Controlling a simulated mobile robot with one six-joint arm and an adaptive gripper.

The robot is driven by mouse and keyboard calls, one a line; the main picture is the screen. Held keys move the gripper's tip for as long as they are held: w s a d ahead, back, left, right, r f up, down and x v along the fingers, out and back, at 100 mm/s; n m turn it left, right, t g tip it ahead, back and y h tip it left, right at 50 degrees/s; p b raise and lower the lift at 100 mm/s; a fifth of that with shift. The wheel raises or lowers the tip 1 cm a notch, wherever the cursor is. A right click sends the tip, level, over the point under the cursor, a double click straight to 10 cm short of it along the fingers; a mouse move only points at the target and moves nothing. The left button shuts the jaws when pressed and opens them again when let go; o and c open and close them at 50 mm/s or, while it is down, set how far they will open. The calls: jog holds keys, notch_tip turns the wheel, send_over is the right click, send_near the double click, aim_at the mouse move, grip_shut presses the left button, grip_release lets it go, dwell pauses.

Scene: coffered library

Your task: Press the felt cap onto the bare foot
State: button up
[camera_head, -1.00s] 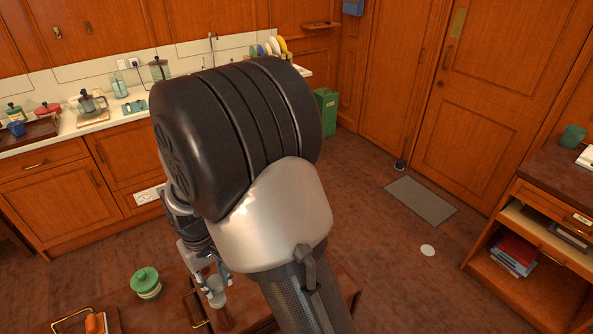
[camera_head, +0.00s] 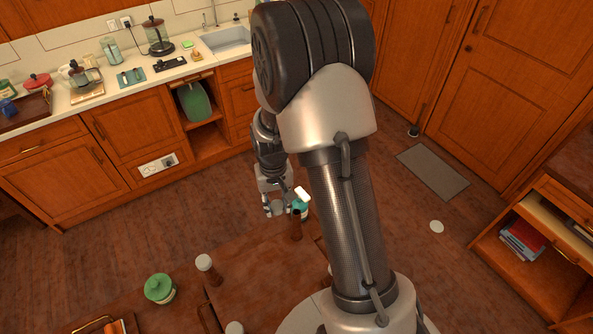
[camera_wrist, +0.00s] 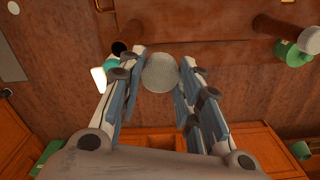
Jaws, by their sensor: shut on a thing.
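My gripper (camera_head: 277,210) is shut on the felt cap, a round grey disc (camera_wrist: 160,74) between its fingertips in the wrist view. An upturned wooden table (camera_head: 262,265) lies below with legs pointing up. The bare foot (camera_head: 297,214) is the dark, uncapped end of a leg just right of my gripper. It also shows in the wrist view (camera_wrist: 120,48), left of the cap and apart from it. Another leg (camera_head: 206,264) has a pale end, and a further pale end (camera_head: 234,328) shows at the bottom edge.
A teal container with a white top (camera_head: 301,203) stands close behind the bare foot. A counter with a sink (camera_head: 227,39) runs along the back. Open floor lies between, with a grey mat (camera_head: 433,171) at right.

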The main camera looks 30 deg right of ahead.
jog(key=d+r+m+p, duration=0.2)
jog(key=d+p, duration=0.3)
jog(key=p, duration=0.2)
jog(key=shift+s+d+r+m, duration=0.3)
jog(key=shift+s+d+r, duration=0.05)
jog(key=shift+s+d, duration=0.1)
jog(key=b, duration=0.5)
send_over(297, 212)
jog(key=shift+f, duration=2.85)
jog(key=shift+f+b, duration=1.75)
jog(key=shift+b, duration=0.1)
jog(key=o, duration=0.8)
jog(key=shift+c, duration=0.2)
jog(key=shift+r, duration=0.1)
notch_tip(297, 212, up, 12)
